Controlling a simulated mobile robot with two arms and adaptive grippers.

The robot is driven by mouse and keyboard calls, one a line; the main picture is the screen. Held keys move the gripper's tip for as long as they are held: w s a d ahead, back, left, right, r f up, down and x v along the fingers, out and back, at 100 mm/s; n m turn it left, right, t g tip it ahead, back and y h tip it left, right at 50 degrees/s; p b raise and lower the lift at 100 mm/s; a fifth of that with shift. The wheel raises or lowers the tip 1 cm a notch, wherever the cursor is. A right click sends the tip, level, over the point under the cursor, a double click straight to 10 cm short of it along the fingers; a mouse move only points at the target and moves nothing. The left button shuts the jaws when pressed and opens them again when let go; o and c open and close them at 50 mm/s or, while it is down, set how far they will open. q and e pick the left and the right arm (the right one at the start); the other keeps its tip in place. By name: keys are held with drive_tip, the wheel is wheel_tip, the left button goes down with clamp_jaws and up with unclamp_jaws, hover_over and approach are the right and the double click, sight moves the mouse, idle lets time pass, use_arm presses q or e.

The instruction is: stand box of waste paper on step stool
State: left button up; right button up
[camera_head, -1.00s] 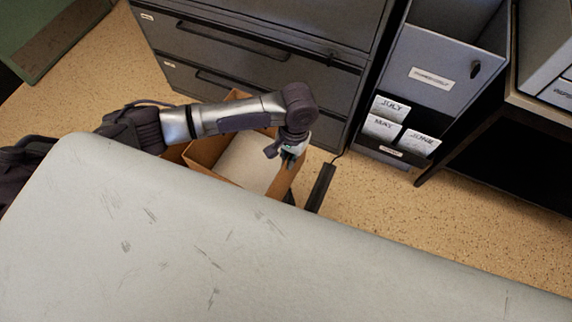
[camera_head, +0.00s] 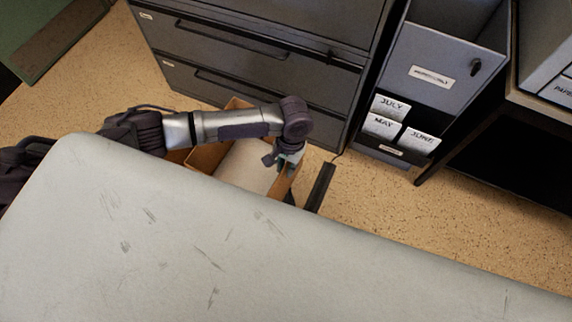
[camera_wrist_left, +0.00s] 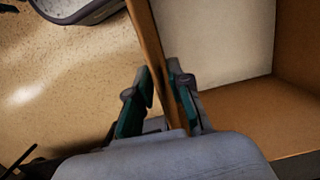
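The box of waste paper (camera_head: 205,158) is an open brown cardboard box with a pale sheet inside, in front of the filing cabinet in the head view. Its near part is hidden behind the grey foreground surface. My left gripper (camera_head: 290,160) is at its right side. In the left wrist view the gripper (camera_wrist_left: 162,90) has one finger on each side of the box's wall (camera_wrist_left: 151,40) and looks closed on it. I cannot pick out the step stool with certainty; a dark-rimmed, pale-topped thing (camera_wrist_left: 75,8) is cut off at the top left there. My right gripper is not in view.
A dark filing cabinet (camera_head: 255,55) stands right behind the box. A grey cabinet with month cards (camera_head: 430,75) and a desk-like unit (camera_head: 540,105) are at right. A large scuffed pale grey surface fills the foreground. Speckled floor (camera_head: 365,205) is open at right.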

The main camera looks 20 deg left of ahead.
use_arm(q)
drive_tip(key=shift+o, duration=0.4)
wheel_tip(320, 180, up, 12)
drive_tip(key=w+p, duration=0.1)
drive_tip(key=shift+w+d+p, duration=0.25)
drive_tip(key=shift+w+p, duration=0.05)
drive_tip(key=shift+p, duration=0.05)
idle(0.4)
